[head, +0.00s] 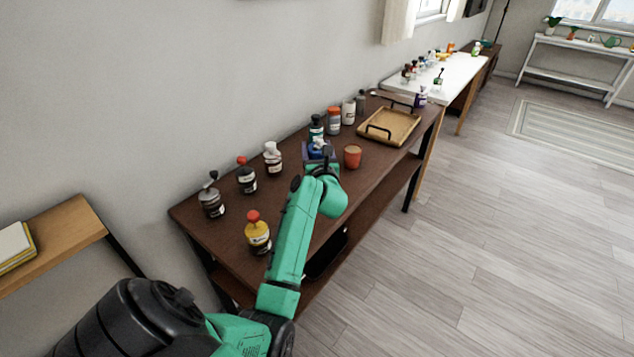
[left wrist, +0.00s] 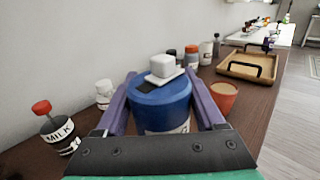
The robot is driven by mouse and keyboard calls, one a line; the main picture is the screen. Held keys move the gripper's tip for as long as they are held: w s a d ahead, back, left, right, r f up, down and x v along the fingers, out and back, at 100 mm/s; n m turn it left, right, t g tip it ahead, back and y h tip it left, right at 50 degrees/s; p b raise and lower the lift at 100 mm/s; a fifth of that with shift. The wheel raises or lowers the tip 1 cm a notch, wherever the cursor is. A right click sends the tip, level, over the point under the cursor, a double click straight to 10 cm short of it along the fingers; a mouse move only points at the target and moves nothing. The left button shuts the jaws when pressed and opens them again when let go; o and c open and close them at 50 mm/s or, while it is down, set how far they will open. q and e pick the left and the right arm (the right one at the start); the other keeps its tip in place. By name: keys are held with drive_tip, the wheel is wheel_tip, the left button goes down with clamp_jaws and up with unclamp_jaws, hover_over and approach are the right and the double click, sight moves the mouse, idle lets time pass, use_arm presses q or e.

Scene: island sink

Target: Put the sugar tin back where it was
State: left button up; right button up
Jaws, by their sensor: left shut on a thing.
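A blue tin (left wrist: 160,102) with a white knob on its lid sits between the two purple fingers of my left gripper (left wrist: 165,115), which is shut on it. Its label is mostly hidden, so I cannot read whether it says sugar. In the head view the tin (head: 317,152) is at the far end of my green left arm, over the middle of the dark brown table (head: 240,240). My left gripper (head: 320,155) is partly hidden there by the arm. I cannot tell whether the tin touches the tabletop. My right gripper is not in view.
An orange-red cup (head: 352,156) stands just right of the tin. A wooden tray (head: 390,126) with black handles lies beyond it. Several jars, one with an orange lid (head: 334,120), stand behind.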

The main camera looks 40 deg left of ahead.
use_arm(q)
wheel_tip(320, 180, down, 10)
drive_tip(key=b, duration=0.3)
drive_tip(key=o, duration=1.5)
drive_tip(key=shift+c, duration=0.2)
drive_tip(key=shift+d, duration=0.1)
